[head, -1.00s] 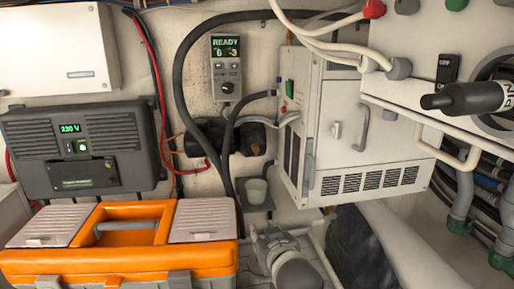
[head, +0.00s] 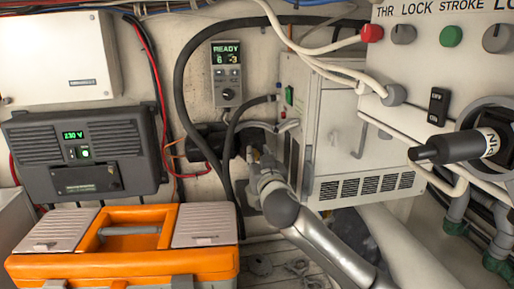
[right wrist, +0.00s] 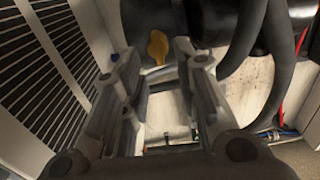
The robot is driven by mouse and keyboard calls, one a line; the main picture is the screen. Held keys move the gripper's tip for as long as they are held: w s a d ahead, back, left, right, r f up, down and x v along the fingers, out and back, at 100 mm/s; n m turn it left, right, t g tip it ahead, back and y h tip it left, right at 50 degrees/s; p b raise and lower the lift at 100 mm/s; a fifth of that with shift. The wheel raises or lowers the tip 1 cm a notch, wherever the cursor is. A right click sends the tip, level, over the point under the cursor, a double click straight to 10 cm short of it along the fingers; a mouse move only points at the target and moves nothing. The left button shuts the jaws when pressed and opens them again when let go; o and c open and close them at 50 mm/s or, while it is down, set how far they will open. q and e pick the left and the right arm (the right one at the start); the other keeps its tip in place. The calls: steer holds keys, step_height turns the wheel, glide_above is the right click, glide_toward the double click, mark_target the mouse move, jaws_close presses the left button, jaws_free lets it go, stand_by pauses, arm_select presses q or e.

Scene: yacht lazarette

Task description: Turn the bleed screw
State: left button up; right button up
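The bleed screw shows as a small yellow wing-shaped knob (right wrist: 157,47) under a dark cylindrical body (right wrist: 150,15) in the right wrist view. My right gripper (right wrist: 157,68) is open, its two fingers spread apart. The screw appears between and beyond the fingertips, with nothing seen gripped. In the head view my right gripper (head: 258,163) is raised in front of the dark fitting (head: 208,140) on the back wall, left of the white cabinet. It covers most of the screw there. My left gripper is not in view.
An orange toolbox (head: 130,262) stands at lower left. The white vented cabinet (head: 345,150) is close to the right of my arm. Dark hoses (head: 180,75) loop around the fitting. A control panel (head: 420,70) with knobs fills the upper right.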

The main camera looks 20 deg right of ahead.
mark_target(256, 155)
steer(key=shift+p+x, duration=0.4)
steer(key=shift+x, duration=1)
jaws_close()
